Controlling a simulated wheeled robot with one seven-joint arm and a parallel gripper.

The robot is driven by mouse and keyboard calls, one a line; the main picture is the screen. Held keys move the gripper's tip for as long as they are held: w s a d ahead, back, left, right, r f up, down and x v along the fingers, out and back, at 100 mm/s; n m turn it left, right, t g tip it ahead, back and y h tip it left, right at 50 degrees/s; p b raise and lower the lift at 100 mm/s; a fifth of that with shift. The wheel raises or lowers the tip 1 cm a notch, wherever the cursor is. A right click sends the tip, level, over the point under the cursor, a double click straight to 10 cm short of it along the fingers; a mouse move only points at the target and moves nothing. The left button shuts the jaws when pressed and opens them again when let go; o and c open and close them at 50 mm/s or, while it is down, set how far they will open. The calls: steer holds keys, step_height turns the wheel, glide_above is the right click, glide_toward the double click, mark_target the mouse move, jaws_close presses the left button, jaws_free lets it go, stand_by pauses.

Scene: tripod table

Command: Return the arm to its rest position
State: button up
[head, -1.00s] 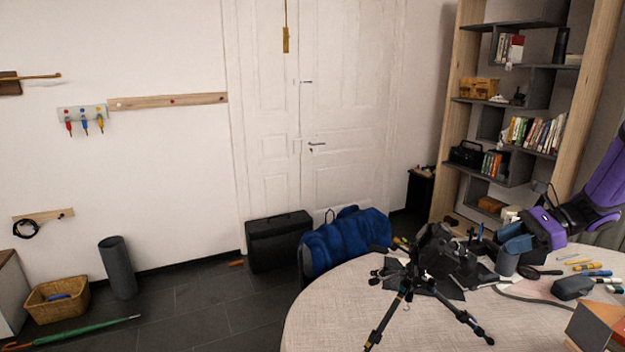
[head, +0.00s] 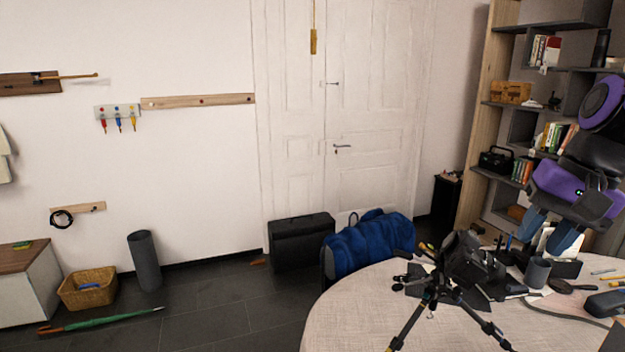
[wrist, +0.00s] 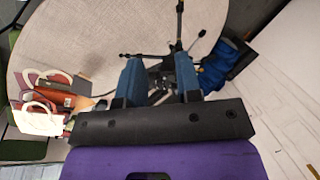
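My gripper (head: 549,235) hangs from my purple and black arm at the right of the head view, above the far part of the round table (head: 340,310). Its two blue fingers are spread apart with nothing seen between them. In the wrist view my gripper (wrist: 160,75) also shows its fingers apart, with the table below. A black tripod (head: 440,290) stands on the table to the left of the gripper, apart from it. A dark grey cup (head: 537,272) stands on the table below the fingers.
A bookshelf (head: 478,120) rises behind my arm at the right. Pens and a dark case (head: 605,303) lie on the table's right side. A blue bag (head: 370,245) and a black suitcase (head: 300,243) stand on the floor by the door.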

steer(key=s+a+r+n+t+h, duration=0.1)
steer(key=s+r+n+t+h, duration=0.1)
steer(key=s+n, duration=0.3)
steer(key=shift+s+a+r+n+t+h, duration=0.35)
steer(key=shift+s+t, duration=0.55)
steer(key=shift+s, duration=0.7)
steer(key=shift+f, duration=0.1)
